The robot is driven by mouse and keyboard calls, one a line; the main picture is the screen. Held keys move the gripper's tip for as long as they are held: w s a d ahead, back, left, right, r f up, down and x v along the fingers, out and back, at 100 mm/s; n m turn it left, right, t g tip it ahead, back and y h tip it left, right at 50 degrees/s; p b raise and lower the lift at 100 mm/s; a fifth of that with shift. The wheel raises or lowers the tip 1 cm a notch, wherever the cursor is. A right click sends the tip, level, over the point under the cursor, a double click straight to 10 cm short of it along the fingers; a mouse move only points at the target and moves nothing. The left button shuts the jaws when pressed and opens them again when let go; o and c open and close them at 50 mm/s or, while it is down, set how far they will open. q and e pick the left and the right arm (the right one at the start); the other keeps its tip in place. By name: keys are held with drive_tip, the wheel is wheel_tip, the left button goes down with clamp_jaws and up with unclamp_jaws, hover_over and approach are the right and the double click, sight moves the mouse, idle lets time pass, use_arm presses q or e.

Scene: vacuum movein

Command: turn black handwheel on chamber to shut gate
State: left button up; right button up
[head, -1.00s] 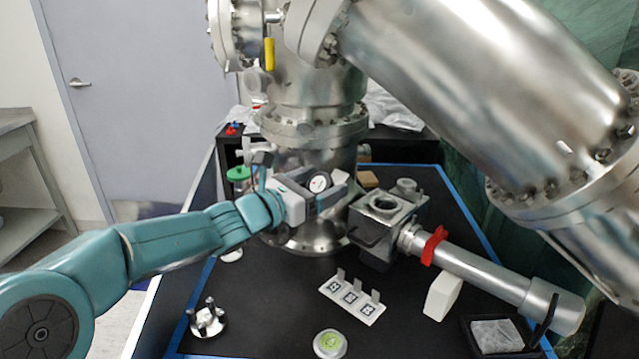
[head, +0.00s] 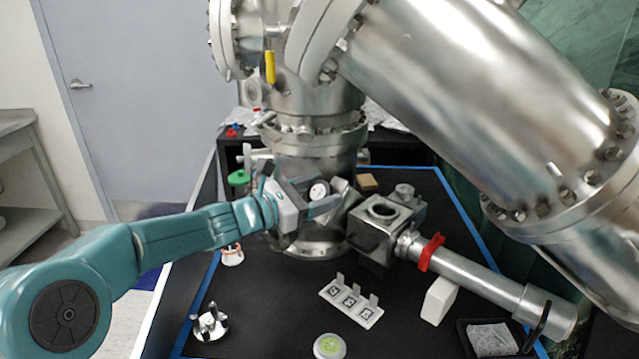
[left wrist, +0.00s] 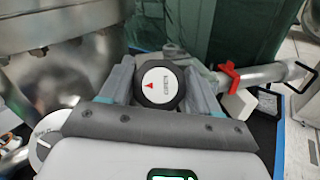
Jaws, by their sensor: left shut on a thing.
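The black handwheel (left wrist: 160,85), with a pale round face bearing a red triangle, sits between the two fingers of my left gripper in the left wrist view. My left gripper (head: 330,197) is shut on its rim, at the front of the steel chamber (head: 312,150). In the head view a round white-faced disc with a dark rim shows between the fingers; I cannot tell there whether it is the handwheel or a gauge. The gate is not visible. My right gripper is not in view.
A steel block (head: 385,225) with a tube and red clamp (head: 431,252) stands close right of my gripper. A sample holder (head: 351,302), a green-topped disc (head: 329,346) and a metal fitting (head: 209,324) lie on the black table. A large steel cylinder (head: 480,100) hangs above right.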

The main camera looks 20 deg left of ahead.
use_arm(q)
drive_tip(key=m+g+p, duration=0.3)
drive_tip(key=m+p, duration=0.2)
drive_tip(key=m+g+h+p, duration=0.1)
drive_tip(key=m+g+p, duration=0.3)
drive_tip(key=m+p, duration=0.1)
drive_tip(key=m+g+p, duration=0.4)
drive_tip(key=m+p, duration=0.1)
drive_tip(key=p, duration=0.1)
drive_tip(key=shift+s+r+m+p, duration=0.1)
drive_tip(key=shift+r+m+p, duration=0.05)
drive_tip(key=shift+m+p, duration=0.15)
drive_tip(key=shift+f+m+g+p, duration=0.25)
drive_tip(key=shift+m+g+p, duration=0.45)
drive_tip(key=shift+p, duration=0.4)
drive_tip(key=o, duration=1)
drive_tip(key=shift+c, duration=0.2)
